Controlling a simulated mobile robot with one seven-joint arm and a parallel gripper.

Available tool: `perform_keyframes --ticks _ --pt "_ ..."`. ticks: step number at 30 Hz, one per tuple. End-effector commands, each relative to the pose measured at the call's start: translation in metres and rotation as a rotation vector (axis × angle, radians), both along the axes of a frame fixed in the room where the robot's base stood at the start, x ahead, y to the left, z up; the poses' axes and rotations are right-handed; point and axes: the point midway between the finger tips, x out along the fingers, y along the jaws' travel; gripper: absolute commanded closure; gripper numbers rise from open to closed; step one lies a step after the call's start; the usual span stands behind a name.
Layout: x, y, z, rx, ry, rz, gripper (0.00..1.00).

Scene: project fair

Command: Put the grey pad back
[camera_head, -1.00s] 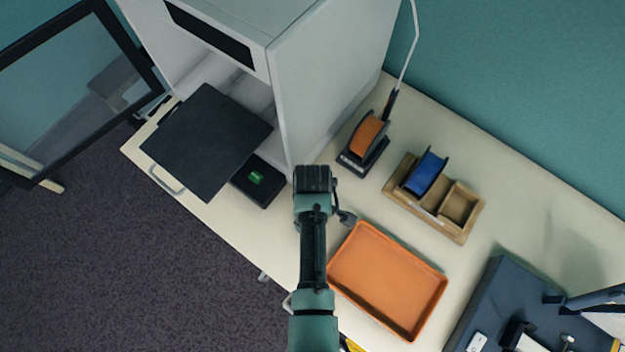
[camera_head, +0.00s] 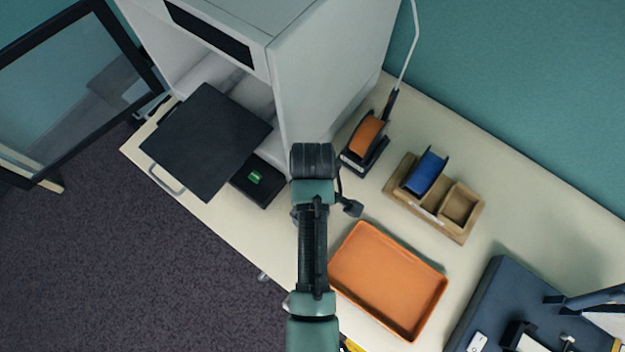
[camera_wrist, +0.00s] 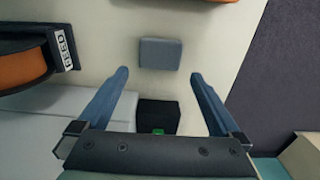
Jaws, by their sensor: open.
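In the wrist view the grey pad (camera_wrist: 160,53), a small flat block with rounded corners, lies on the pale tabletop just beyond my fingertips. My gripper (camera_wrist: 160,73) is open, with one finger to each side and nothing between the tips. The pad appears centred between the fingers but ahead of them; I cannot tell the height above it. In the head view my arm hides the gripper's fingers and the grey pad.
A grey cabinet (camera_head: 335,70) stands at the back with a dark plate (camera_head: 205,143) in front. A black block with a green light (camera_head: 255,177) sits beside it. An orange spool (camera_head: 367,134), blue spool in a wooden holder (camera_head: 460,207) and orange tray (camera_head: 387,281) lie right.

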Motion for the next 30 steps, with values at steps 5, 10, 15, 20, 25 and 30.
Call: perform_keyframes --ticks 5,10,15,20,25,30 --pt "0.001 0.000 0.029 0.000 -0.003 0.000 0.00" --pt "0.000 0.000 0.043 0.001 -0.001 0.000 0.00" --pt "0.000 0.000 0.045 0.001 -0.001 0.000 0.00" --pt "0.000 0.000 0.045 0.000 0.000 0.000 0.00" --pt "0.000 0.000 0.045 0.000 0.000 0.000 0.00" --pt "0.000 0.000 0.045 0.000 0.000 0.000 0.00"
